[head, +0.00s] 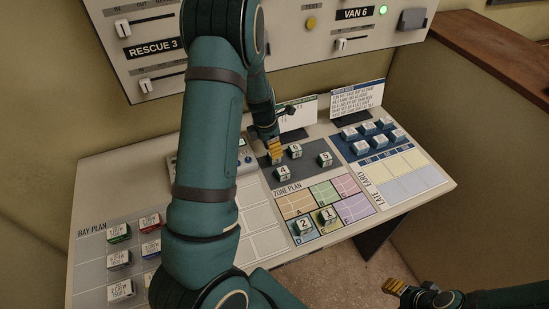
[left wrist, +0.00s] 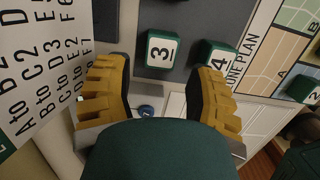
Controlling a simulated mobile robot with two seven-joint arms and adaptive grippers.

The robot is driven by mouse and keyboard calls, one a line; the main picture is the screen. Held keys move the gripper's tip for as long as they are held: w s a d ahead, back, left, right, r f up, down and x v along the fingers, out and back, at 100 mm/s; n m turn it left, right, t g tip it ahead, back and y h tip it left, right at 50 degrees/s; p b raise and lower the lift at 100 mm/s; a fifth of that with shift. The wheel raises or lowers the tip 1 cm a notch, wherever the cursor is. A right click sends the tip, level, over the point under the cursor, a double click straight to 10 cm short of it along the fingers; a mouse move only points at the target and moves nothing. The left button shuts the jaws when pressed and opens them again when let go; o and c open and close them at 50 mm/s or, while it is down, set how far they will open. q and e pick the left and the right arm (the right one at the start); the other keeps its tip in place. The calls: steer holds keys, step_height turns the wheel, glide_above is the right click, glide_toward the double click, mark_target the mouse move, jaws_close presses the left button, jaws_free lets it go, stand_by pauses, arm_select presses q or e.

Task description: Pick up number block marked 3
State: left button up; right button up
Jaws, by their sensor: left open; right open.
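The number block marked 3 (left wrist: 161,49) is green with a white face, on the dark grey part of the console. In the left wrist view it sits just ahead of the gap between the fingers of my left gripper (left wrist: 158,76), which are open and empty. In the head view my left gripper (head: 275,147) is over the back left of the number blocks and mostly hides block 3. Block 4 (head: 283,172) is close by and also shows in the left wrist view (left wrist: 216,54), near the right finger. My right gripper (head: 396,287) is open at the lower right, away from the console.
Block 6 (head: 295,151) and block 5 (head: 325,159) stand nearby. Block 2 (head: 303,227) and block 1 (head: 327,215) are on the zone plan (head: 294,204). Upright cards (head: 357,101) stand behind. Blue blocks (head: 350,134) are at right; coloured blocks (head: 119,233) are on the bay plan.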

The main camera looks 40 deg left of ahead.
arm_select(q)
steer(key=f, duration=0.3)
steer(key=w+f, duration=0.1)
steer(key=shift+d+f+b, duration=0.25)
steer(key=shift+f+b, duration=0.15)
steer(key=shift+r, duration=0.1)
steer(key=c, duration=0.8)
